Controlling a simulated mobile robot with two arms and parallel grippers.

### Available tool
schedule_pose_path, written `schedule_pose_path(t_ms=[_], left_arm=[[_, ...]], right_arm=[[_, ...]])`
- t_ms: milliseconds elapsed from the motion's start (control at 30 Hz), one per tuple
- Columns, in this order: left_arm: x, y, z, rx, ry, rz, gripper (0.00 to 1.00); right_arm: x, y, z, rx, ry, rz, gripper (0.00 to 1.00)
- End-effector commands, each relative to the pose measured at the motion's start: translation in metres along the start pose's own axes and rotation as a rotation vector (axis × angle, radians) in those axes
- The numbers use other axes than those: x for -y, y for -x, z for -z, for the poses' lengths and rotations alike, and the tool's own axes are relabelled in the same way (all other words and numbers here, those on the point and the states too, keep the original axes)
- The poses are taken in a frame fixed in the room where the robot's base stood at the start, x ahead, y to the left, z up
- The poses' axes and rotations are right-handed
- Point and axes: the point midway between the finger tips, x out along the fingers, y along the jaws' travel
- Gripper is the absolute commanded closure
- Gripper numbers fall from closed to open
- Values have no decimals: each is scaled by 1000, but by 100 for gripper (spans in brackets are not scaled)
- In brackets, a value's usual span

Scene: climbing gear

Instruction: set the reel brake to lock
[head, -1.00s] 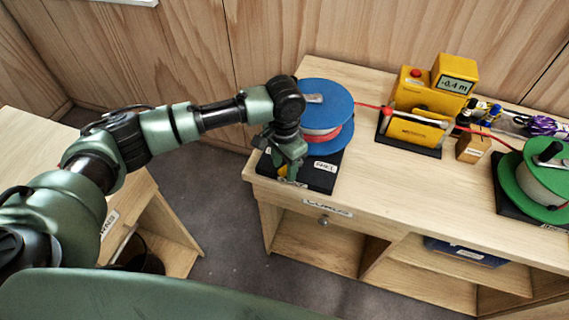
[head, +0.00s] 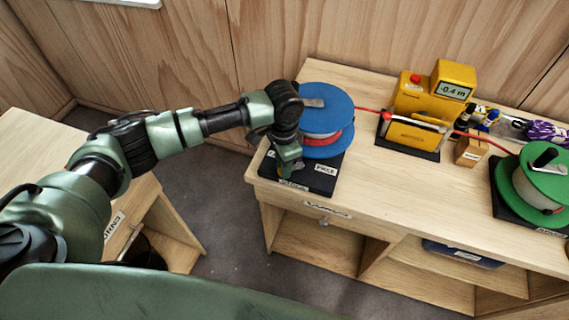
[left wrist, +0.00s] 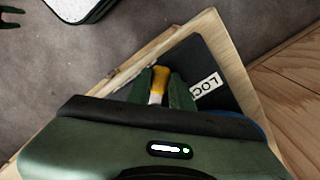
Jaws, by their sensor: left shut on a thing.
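The blue reel (head: 328,108) with red line stands on a black base (head: 322,180) at the left end of the workbench. My left gripper (head: 287,172) is over the front left part of this base. In the left wrist view it is shut on the yellow-tipped brake lever (left wrist: 159,82), which stands between its fingers. A label starting "LOC" (left wrist: 205,86) lies on the base just right of the fingers there. A label that seems to read "FREE" (head: 325,168) shows on the base in the head view. The lever is mostly hidden by my gripper in the head view.
A yellow line counter (head: 434,92) reading "-0.4 m" stands right of the reel, with red line running to it. A green reel (head: 540,172) is at the far right. A small wooden block (head: 470,150) stands between them. The bench front is clear.

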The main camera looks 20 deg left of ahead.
Motion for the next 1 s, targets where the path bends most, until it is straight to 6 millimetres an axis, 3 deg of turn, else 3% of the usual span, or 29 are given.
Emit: schedule_pose_path(t_ms=[233, 267, 300, 333, 667, 1000], left_arm=[[1, 1, 1, -2, -4, 3, 100], [1, 1, 1, -2, -4, 3, 70], [1, 1, 1, -2, -4, 3, 59], [1, 1, 1, -2, -3, 3, 56], [1, 2, 1, -2, -2, 2, 56], [1, 52, 1, -5, -3, 4, 56]], right_arm=[[2, 0, 0, 0, 0, 2, 50], [2, 0, 0, 0, 0, 2, 50], [2, 0, 0, 0, 0, 3, 50], [3, 0, 0, 0, 0, 3, 50], [4, -1, 0, -1, 0, 4, 50], [4, -13, -1, -1, 0, 4, 50]])
